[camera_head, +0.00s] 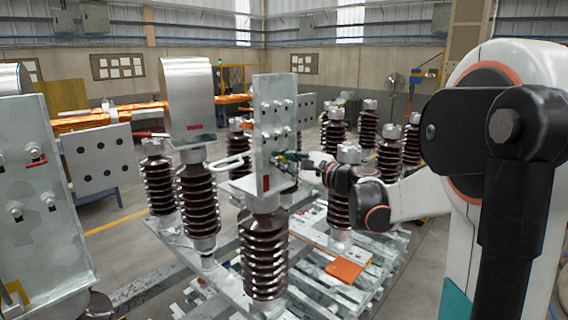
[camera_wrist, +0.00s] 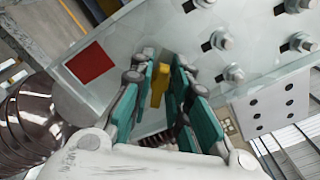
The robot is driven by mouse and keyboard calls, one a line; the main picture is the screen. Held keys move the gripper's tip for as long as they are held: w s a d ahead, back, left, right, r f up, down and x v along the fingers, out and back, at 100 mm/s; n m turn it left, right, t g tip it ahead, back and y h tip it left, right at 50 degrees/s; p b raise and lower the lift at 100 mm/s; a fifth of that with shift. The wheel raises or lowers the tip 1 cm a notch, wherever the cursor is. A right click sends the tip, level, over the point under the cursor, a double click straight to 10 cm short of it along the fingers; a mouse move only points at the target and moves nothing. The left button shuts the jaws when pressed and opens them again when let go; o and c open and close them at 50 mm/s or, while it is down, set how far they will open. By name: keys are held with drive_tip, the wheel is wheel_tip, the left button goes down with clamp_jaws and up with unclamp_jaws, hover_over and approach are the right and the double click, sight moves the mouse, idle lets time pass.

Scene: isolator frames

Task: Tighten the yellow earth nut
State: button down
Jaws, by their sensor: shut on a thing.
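The yellow earth nut (camera_wrist: 159,88) shows in the wrist view as a small upright yellow piece at the face of the grey metal plate (camera_wrist: 130,62). My gripper (camera_wrist: 163,76) has its teal finger pads on either side of the nut and is shut on it. In the head view my gripper (camera_head: 290,156) reaches in from the right to the lower part of the upright plate (camera_head: 264,110). The nut is too small or hidden to make out there. The nut's far side and its thread are hidden.
A red square (camera_wrist: 90,64) marks the plate left of my fingers. Several bolts (camera_wrist: 222,40) stick out of the plate at the upper right. Brown ribbed insulators (camera_head: 263,250) stand below and around it. An orange sheet (camera_head: 345,270) lies on the slatted base.

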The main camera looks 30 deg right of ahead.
drive_tip(key=m, duration=0.3)
drive_tip(key=shift+m, duration=0.3)
drive_tip(key=shift+m+b, duration=0.35)
drive_tip(key=shift+m, duration=1.45)
drive_tip(key=c, duration=1.5)
unclamp_jaws()
drive_tip(key=shift+c, duration=0.2)
drive_tip(key=shift+d, duration=0.1)
drive_tip(key=v, duration=1.2)
